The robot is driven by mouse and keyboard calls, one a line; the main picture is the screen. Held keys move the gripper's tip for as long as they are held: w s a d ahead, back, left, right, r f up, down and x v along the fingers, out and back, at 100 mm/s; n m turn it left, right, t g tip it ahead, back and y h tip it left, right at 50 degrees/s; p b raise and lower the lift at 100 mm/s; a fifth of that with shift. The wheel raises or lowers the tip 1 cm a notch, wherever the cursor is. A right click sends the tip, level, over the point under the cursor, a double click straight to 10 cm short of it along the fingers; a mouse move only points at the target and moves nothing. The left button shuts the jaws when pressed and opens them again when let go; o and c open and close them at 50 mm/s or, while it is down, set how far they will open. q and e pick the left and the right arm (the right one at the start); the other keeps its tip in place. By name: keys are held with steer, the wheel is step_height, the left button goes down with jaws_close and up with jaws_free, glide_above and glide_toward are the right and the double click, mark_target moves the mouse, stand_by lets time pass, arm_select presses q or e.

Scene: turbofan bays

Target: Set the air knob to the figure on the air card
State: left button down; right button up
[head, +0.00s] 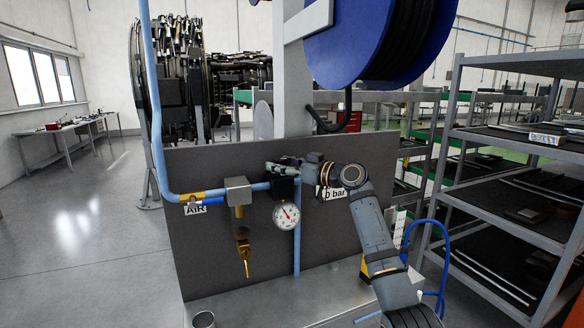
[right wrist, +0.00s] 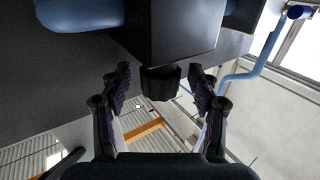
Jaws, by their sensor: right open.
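The air knob (right wrist: 160,82) is a short black ribbed knob under a dark block (right wrist: 170,35) in the right wrist view. My right gripper (right wrist: 161,84) is open, with one finger on each side of the knob and a gap on both sides. In the head view my right gripper (head: 284,166) is at the top of the regulator above the round white gauge (head: 286,216), and hides the knob. The gauge has a red needle; its figures are too small to read. The air card (head: 334,194) is partly hidden by my right arm; only "0 bar" shows.
A grey panel (head: 220,262) carries a blue pipe (head: 155,110), an AIR label (head: 195,210) and a filter with a brass lower part (head: 242,240). A blue hose reel (head: 380,40) hangs above. A shelf rack (head: 520,190) stands at the right. The floor at left is clear.

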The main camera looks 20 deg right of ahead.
steer(key=v, duration=1.1)
steer(key=shift+s+d, duration=0.1)
steer(key=shift+d, duration=0.05)
